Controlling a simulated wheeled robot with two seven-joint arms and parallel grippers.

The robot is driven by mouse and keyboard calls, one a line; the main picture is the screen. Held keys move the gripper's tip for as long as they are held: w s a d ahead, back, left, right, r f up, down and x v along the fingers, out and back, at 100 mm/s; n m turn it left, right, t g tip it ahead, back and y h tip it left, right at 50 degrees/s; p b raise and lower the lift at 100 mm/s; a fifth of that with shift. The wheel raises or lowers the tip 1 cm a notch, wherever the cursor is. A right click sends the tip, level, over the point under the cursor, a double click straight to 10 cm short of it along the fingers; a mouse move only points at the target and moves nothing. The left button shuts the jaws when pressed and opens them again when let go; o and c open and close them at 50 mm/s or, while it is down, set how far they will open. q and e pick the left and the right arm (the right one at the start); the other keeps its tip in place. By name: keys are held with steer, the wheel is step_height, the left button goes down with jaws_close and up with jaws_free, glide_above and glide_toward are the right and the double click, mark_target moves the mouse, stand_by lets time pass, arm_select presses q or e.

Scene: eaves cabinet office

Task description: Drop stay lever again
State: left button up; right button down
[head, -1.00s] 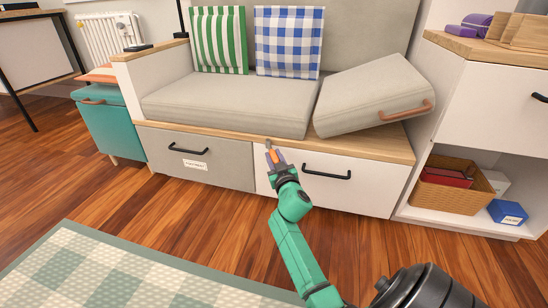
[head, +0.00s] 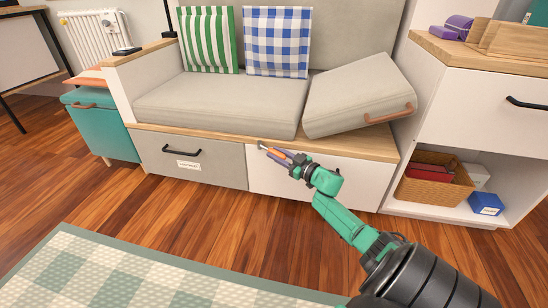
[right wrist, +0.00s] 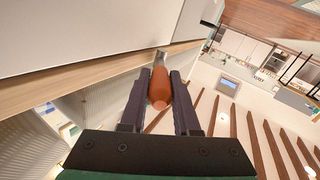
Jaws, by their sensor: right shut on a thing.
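My right gripper (head: 281,155) is at the front edge of the bench, near its middle. It is shut on the orange grip of the stay lever (head: 273,152). In the right wrist view the orange grip (right wrist: 158,88) lies between the two dark fingers (right wrist: 160,98), with a short metal end beyond the fingertips by the wooden edge. How the metal end joins the bench is too small to tell. The wooden bench top (head: 350,144) carries the seat cushions. My left gripper is not in view.
A tilted grey cushion (head: 355,95) with an orange handle rests on the right of the bench beside a flat seat cushion (head: 220,104). Below are a grey drawer (head: 215,160) and a white front (head: 345,180). An open shelf with a basket (head: 435,184) stands right.

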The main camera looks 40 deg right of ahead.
steer(key=shift+d+n+y, duration=0.25)
steer(key=shift+n+y, duration=0.05)
steer(key=c, duration=0.7)
jaws_free()
steer(key=shift+w, duration=0.1)
steer(key=shift+o, duration=0.2)
